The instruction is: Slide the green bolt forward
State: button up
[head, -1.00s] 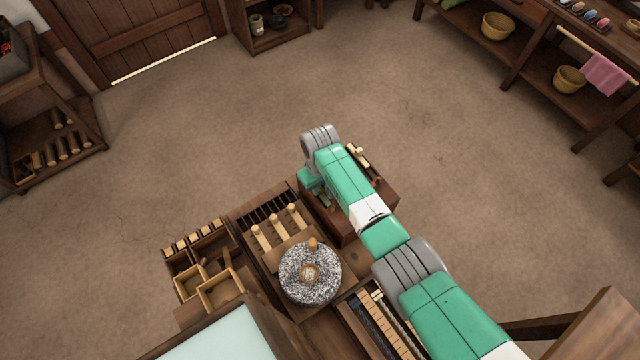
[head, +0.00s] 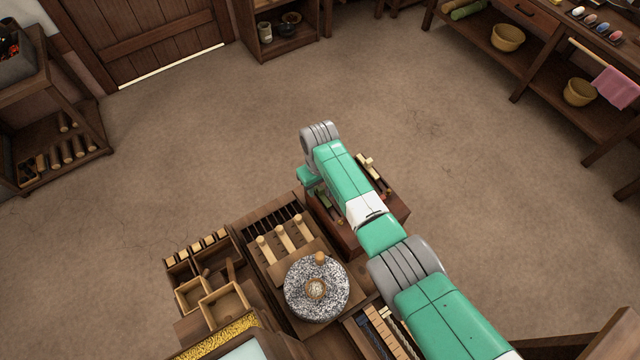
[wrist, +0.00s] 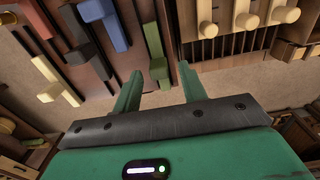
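The green bolt (wrist: 154,45) shows in the wrist view as a bar with a thicker block at its near end, in a dark reddish-brown wooden box (wrist: 175,22). My gripper (wrist: 159,72) is open and empty, its two green fingers spread to either side of the bolt's block in the picture. I cannot tell whether the fingertips reach down beside it; no contact shows. A blue bolt (wrist: 113,25), a red bolt (wrist: 76,35) and a cream bolt (wrist: 55,82) lie to the left. In the head view my arm covers much of the box (head: 390,218) and the gripper's fingertips are hidden.
Left of the box, a wooden rack with cream pegs (head: 283,240) stands close by; its pegs also show in the wrist view (wrist: 246,18). A speckled round quern stone (head: 318,285) and small open wooden boxes (head: 222,303) are nearer. The floor beyond is clear.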

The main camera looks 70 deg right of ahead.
aim_at(320, 187)
notch_tip(320, 187, up, 8)
jog(key=p, duration=0.3)
jog(key=shift+f, duration=0.1)
dwell(0.6)
